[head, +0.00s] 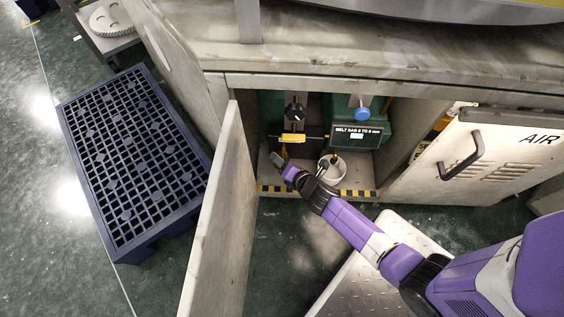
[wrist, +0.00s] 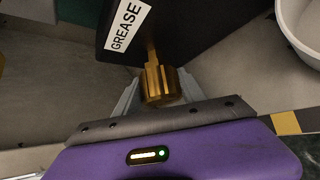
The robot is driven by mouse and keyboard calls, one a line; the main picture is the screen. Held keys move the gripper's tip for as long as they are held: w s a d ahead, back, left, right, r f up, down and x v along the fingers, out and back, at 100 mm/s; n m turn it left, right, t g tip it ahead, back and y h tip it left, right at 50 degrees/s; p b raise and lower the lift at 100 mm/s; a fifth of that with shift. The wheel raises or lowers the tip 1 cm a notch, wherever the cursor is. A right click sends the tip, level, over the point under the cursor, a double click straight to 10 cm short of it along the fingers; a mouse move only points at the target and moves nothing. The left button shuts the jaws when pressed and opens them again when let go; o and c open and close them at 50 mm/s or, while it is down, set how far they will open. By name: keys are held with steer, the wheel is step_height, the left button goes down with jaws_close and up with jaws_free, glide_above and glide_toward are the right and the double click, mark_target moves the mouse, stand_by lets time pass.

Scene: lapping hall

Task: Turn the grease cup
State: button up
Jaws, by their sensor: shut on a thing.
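The grease cup (wrist: 158,82) is a ribbed brass piece on a thin brass stem. It sits below a dark block with a white GREASE label (wrist: 128,25) in the wrist view. My gripper (wrist: 160,98) is shut on the cup, with one grey finger on either side of it. In the head view my gripper (head: 279,161) reaches into the open cabinet at its left side. Only a little brass (head: 284,152) shows there above the fingers.
A white bucket (head: 324,176) stands close right of my gripper. A green unit with a blue knob (head: 362,114) is behind it. The open left door (head: 222,215) and the AIR door panel (head: 490,165) flank the opening. A dark blue grate pallet (head: 135,160) lies at left.

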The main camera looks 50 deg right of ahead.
steer(key=shift+s+f+m+t+b, duration=0.1)
steer(key=shift+f+m+t+b, duration=0.15)
steer(key=shift+m+t+b, duration=0.5)
steer(key=shift+r+y+b, duration=0.1)
steer(key=shift+y+b, duration=0.2)
steer(key=shift+b, duration=0.2)
steer(key=shift+r+t, duration=0.1)
steer(key=shift+t, duration=0.15)
steer(key=o, duration=1.4)
steer(key=shift+c, duration=0.2)
steer(key=p+v, duration=0.2)
steer(key=v, duration=0.5)
steer(key=shift+s+r, duration=0.15)
steer(key=shift+s, duration=0.2)
